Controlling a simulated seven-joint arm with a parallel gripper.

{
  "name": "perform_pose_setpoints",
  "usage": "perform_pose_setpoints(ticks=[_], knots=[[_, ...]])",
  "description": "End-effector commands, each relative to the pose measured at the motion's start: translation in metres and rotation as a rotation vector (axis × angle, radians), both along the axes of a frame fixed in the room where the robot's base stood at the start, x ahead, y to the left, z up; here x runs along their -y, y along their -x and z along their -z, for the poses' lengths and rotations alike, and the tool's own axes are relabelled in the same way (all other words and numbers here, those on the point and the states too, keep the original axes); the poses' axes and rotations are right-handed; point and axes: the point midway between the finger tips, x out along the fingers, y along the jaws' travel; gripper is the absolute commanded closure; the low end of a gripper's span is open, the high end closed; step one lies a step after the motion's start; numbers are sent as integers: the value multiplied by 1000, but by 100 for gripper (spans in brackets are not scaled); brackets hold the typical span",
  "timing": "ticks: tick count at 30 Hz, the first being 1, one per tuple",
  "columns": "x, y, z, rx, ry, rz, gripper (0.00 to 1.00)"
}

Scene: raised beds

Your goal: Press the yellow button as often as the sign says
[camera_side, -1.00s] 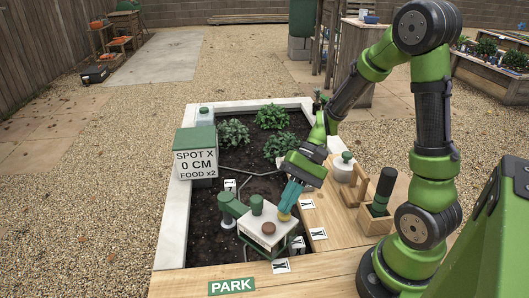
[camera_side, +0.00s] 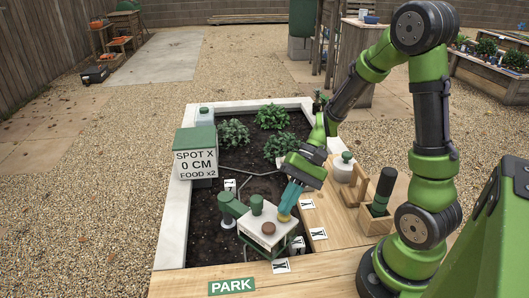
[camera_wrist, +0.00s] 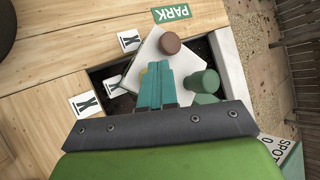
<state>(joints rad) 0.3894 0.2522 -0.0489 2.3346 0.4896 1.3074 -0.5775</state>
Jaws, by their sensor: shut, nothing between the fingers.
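The sign (camera_side: 195,165) at the left of the bed reads "SPOT X 0 CM FOOD x2". The yellow button (camera_side: 284,217) shows as a small patch at the box's right back corner, right under my fingertips. My gripper (camera_side: 287,208) is shut and empty and points down at it; whether it touches cannot be told.
A green pipe-like part (camera_side: 231,205) stands left of the box. White X tags (camera_side: 318,233) lie on the wooden deck, and a PARK label (camera_side: 231,286) is at the front edge. A dark green handle (camera_side: 383,188) and a white jar (camera_side: 344,168) stand at right.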

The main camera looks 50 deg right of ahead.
Motion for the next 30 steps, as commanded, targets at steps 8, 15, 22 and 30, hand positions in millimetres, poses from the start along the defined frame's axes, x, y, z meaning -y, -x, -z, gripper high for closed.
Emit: perform_pose_setpoints(ticks=[8,15,22,30], knots=[[0,0,-15,2,2,0,100],[0,0,-17,-1,1,-1,100],[0,0,-24,2,2,0,100],[0,0,-52,5,2,-1,100]])
